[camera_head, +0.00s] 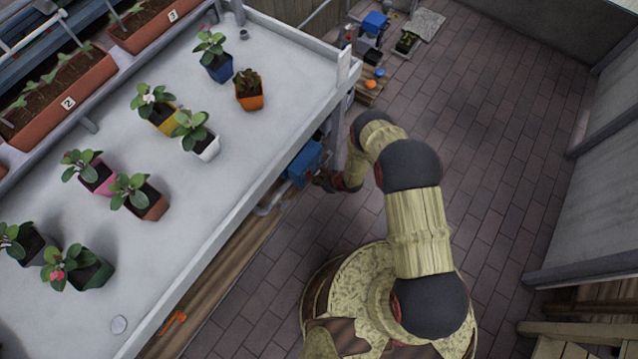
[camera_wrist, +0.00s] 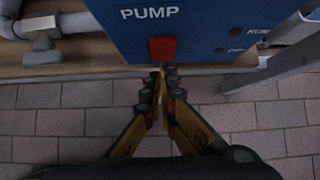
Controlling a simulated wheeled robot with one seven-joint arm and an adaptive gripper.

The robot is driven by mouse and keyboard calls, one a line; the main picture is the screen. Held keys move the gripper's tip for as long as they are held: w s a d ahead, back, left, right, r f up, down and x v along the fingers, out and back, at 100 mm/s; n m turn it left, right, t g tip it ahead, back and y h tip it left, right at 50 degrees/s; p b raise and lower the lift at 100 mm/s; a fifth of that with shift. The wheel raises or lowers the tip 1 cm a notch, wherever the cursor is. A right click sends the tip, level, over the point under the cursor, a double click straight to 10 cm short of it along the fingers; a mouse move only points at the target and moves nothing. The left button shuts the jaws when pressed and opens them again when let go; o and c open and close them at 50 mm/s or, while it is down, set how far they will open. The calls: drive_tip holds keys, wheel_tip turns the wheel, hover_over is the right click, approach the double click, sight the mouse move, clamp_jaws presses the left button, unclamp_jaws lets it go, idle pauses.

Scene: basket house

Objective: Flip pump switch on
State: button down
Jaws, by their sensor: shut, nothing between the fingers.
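The blue pump box (camera_wrist: 200,25), marked PUMP, fills the top of the wrist view. A red switch (camera_wrist: 162,49) sits on its face below the lettering. My gripper (camera_wrist: 160,75) is shut and empty, with its fingertips just under the red switch. Whether the tips touch the switch I cannot tell, nor which way the switch is set. In the head view the blue pump box (camera_head: 303,163) is beneath the table's right edge, and my gripper (camera_head: 322,181) is close beside it, partly hidden by my arm.
A white table (camera_head: 215,190) with several potted plants overhangs the pump. A grey pipe (camera_wrist: 50,40) runs left of the pump and a grey post (camera_wrist: 285,60) stands to its right. The brick floor (camera_head: 510,120) on the right is open. Small items lie on the floor at the back.

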drive_tip(key=shift+w+a+f+b, duration=0.2)
drive_tip(key=shift+a+b, duration=0.05)
drive_tip(key=shift+b, duration=0.25)
drive_tip(key=shift+r, duration=0.2)
